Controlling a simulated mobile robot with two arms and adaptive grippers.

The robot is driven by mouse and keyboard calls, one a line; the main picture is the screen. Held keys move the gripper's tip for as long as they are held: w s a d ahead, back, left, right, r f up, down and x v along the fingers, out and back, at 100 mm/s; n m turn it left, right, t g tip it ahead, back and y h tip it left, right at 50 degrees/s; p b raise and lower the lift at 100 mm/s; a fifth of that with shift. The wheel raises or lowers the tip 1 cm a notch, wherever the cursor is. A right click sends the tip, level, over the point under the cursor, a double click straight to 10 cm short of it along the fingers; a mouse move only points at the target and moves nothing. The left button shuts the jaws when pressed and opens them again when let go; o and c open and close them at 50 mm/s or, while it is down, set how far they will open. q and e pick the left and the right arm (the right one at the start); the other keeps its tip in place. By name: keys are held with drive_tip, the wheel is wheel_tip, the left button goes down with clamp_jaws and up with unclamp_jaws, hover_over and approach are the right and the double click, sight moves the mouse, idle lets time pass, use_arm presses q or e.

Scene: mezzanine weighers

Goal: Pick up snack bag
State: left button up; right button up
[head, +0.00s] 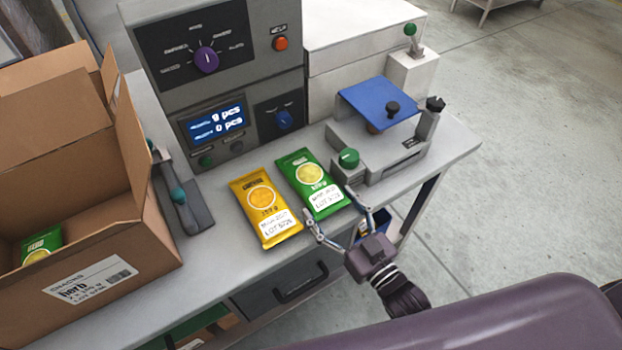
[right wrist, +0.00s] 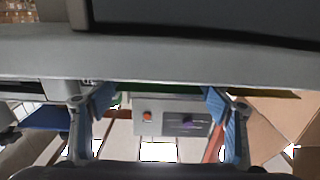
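A green snack bag (head: 309,183) lies flat on the grey worktop, with a yellow snack bag (head: 265,207) flat just to its left. My right gripper (head: 334,206) is open at the near end of the green bag, its fingers spread to either side of the bag's near corners. In the right wrist view, the open fingers (right wrist: 160,102) appear with a thin green edge of the bag (right wrist: 165,94) between them. The yellow bag's edge (right wrist: 265,94) shows right of them. No grip on either bag is visible. My left gripper is out of view.
An open cardboard box (head: 150,215) with another green bag (head: 42,244) inside stands at left. A control panel (head: 225,75) stands behind the bags. A device with a blue plate (head: 375,100) stands at right. A drawer (head: 290,285) sits below the worktop.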

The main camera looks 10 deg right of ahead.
drive_tip(key=c, duration=0.7)
drive_tip(key=shift+r, duration=0.2)
wheel_tip(320, 180, up, 20)
drive_tip(key=shift+d+f+p, duration=0.15)
drive_tip(key=shift+p, duration=0.3)
